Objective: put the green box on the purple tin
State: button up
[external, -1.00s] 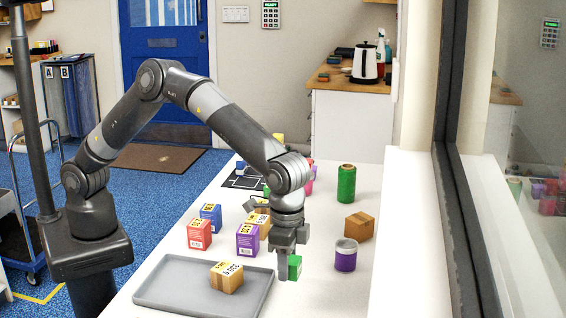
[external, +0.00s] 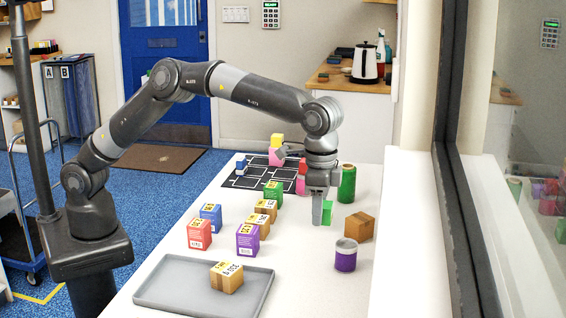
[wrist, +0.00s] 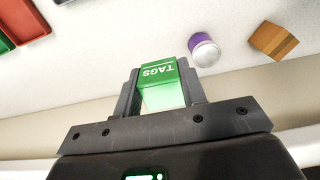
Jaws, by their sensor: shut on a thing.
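My gripper (external: 322,212) is shut on a small green box (external: 327,213) and holds it over the white table, left of and behind the purple tin. In the wrist view the green box (wrist: 161,78) sits between the two fingers, with a "TAGS" label showing. The purple tin (external: 345,255) stands upright on the table with a pale lid. It also shows in the wrist view (wrist: 203,50), apart from the box. Its top is bare.
A brown carton (external: 360,227) stands just behind the tin. A green cylinder (external: 347,184) stands farther back. Several coloured boxes, such as a purple one (external: 248,239), stand to the left. A grey tray (external: 170,290) holds one carton at the front left.

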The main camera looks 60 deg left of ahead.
send_over(343, 243)
notch_tip(343, 243, down, 6)
jog(key=shift+d, duration=0.1)
jog(key=shift+f, duration=1.9)
jog(key=shift+f, duration=0.2)
jog(key=o, duration=1)
